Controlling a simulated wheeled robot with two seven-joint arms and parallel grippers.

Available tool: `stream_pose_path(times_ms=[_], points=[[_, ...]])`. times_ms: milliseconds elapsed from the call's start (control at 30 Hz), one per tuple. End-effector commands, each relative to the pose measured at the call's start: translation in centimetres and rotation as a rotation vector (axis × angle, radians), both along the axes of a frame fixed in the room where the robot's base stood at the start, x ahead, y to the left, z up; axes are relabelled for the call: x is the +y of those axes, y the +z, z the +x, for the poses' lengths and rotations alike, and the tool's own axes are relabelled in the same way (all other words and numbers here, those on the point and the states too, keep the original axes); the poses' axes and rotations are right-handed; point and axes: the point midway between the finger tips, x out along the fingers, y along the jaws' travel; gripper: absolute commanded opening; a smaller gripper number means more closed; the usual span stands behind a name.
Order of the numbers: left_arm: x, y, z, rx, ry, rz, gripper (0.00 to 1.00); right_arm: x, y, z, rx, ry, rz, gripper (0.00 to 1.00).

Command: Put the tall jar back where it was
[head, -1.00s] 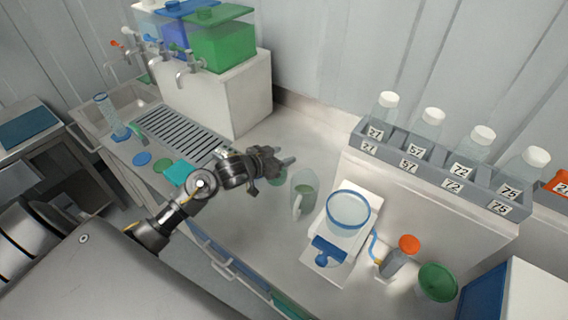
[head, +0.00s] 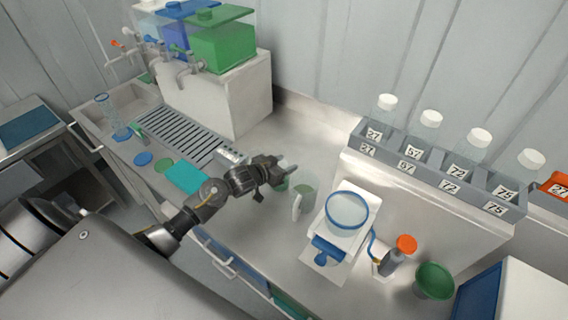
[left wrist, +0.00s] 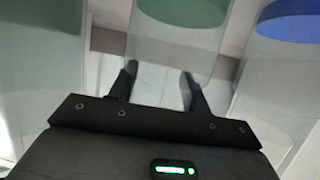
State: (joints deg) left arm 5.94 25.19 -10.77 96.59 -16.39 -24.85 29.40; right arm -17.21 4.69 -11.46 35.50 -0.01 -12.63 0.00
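My left gripper (head: 284,168) is above the counter, left of a small jug (head: 305,197) with green in it and a pale handle. Its two fingers stand apart, with nothing clear to see between them in the head view. In the left wrist view the fingers (left wrist: 160,80) are also apart, in front of clear walls with a green round shape (left wrist: 185,10) and a blue one (left wrist: 290,18). I cannot tell for certain which vessel is the tall jar. My right gripper is out of view.
A blue-rimmed round vessel (head: 347,214) sits on a white stand right of the jug. A grey rack (head: 430,172) holds white-capped numbered bottles at the right. A teal mat (head: 186,178) lies left.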

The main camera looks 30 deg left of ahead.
Motion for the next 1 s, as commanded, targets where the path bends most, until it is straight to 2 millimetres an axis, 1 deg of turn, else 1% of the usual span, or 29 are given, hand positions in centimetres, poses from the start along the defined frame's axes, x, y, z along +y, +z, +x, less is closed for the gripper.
stream_pose_path(times_ms=[33, 167, 467, 533, 667, 900, 1000], points=[[0.0, -0.1, 0.0, 0.001, 0.0, 0.0, 0.54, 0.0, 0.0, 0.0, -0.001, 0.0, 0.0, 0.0], [0.0, -0.1, 0.0, 0.001, 0.0, 0.0, 0.7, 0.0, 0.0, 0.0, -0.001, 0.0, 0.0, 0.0], [0.0, 0.2, 0.0, 0.001, 0.0, 0.0, 0.7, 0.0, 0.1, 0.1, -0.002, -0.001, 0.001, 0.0], [0.1, 0.2, -0.4, 0.002, 0.0, 0.001, 0.7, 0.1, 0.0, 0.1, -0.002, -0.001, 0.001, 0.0], [0.6, 0.8, -2.2, 0.002, 0.0, 0.001, 0.7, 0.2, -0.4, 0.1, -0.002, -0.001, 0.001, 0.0], [1.9, 2.7, -6.8, 0.002, -0.001, 0.003, 0.7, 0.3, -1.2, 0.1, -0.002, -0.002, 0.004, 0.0], [2.3, 3.5, -8.4, 0.002, -0.002, 0.003, 0.7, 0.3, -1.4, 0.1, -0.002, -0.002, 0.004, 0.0]])
